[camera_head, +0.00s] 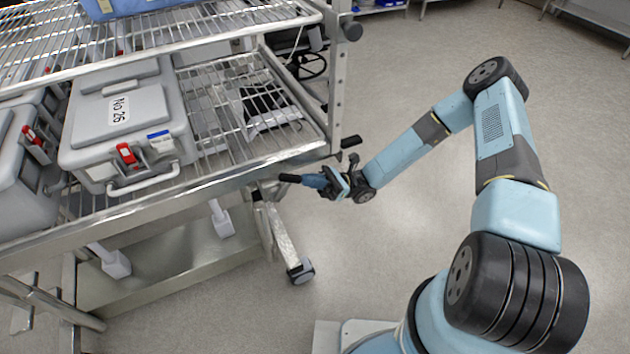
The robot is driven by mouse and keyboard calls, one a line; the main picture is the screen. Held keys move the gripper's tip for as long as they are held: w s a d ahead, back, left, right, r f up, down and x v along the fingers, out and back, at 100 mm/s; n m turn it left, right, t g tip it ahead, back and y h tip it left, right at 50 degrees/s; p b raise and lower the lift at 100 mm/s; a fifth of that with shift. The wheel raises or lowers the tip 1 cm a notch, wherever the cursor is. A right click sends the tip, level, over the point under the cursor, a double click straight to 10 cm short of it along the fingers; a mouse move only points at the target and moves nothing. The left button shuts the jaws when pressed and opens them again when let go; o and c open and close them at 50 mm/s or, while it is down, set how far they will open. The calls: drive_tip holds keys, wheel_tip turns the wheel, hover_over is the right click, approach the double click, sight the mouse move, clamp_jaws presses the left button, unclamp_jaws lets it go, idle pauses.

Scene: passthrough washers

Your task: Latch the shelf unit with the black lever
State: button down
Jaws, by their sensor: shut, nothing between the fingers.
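The metal wire shelf unit (250,165) stands on the left, seen from above at an angle. A short black piece (351,142), which looks like the black lever, sticks out at the right post of the unit, by the lower shelf's corner. My gripper (290,178) is shut and empty, its dark fingertips pointing left just below the front edge of the lower shelf. It is below and left of the black piece. I cannot tell whether the fingertips touch the unit, or whether the latch is engaged.
A grey case labelled No 26 (125,115) sits on the lower shelf, with another grey case (25,165) left of it. A caster wheel (301,271) stands below my gripper. The floor (420,80) behind my arm is clear.

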drive_tip(key=shift+r, duration=0.1)
drive_tip(key=shift+s+a+r, duration=0.15)
drive_tip(key=shift+a+r, duration=0.1)
drive_tip(key=shift+r, duration=0.35)
drive_tip(key=shift+s+a+r, duration=0.1)
drive_tip(key=shift+a+r, duration=0.1)
drive_tip(key=shift+r, duration=0.4)
drive_tip(key=w+d+f, duration=0.4)
drive_tip(key=w+d, duration=0.3)
drive_tip(key=d, duration=0.4)
drive_tip(key=shift+d+f, duration=0.15)
drive_tip(key=shift+f, duration=0.15)
